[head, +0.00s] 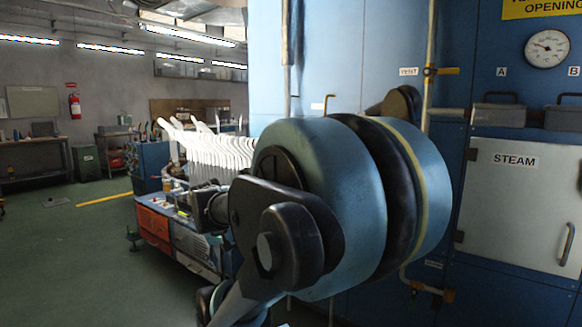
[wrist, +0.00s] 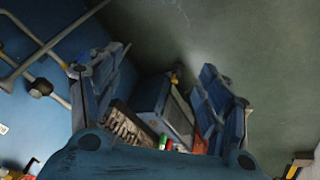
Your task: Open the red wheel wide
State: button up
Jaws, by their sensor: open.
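I cannot make out the red wheel in either view. In the head view my own large blue and black arm covers the middle of the blue machine, and the wheel may be hidden behind it. My gripper (wrist: 162,70) shows in the wrist view with its two blue fingers spread wide apart. Nothing is held between them. Beyond the fingers, the view looks down on the floor and a blue cabinet.
The blue machine (head: 310,50) has a steam door (head: 522,190), a gauge (head: 547,48) and a yellow-handled vent valve (head: 441,71). White sock boards (head: 215,150) stand on a cart left of my arm. Green floor (head: 70,250) is open at left.

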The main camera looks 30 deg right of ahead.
jog(key=w+d+r+m+t+h, duration=0.1)
jog(key=w+d+r+m+h, duration=0.4)
jog(key=w+d, duration=0.45)
jog(key=w+d+r+m+t+h, duration=0.2)
jog(key=w+d+r+m+h, duration=0.15)
jog(key=w+d+r, duration=0.5)
jog(key=w+d+r+m+t+h, duration=0.1)
jog(key=w+d+r+m+h, duration=0.35)
jog(key=w+d, duration=0.6)
jog(key=shift+n, duration=0.3)
jog(key=x, duration=1.7)
jog(key=shift+w+f, duration=0.1)
jog(key=shift+w, duration=0.2)
jog(key=c, duration=1.1)
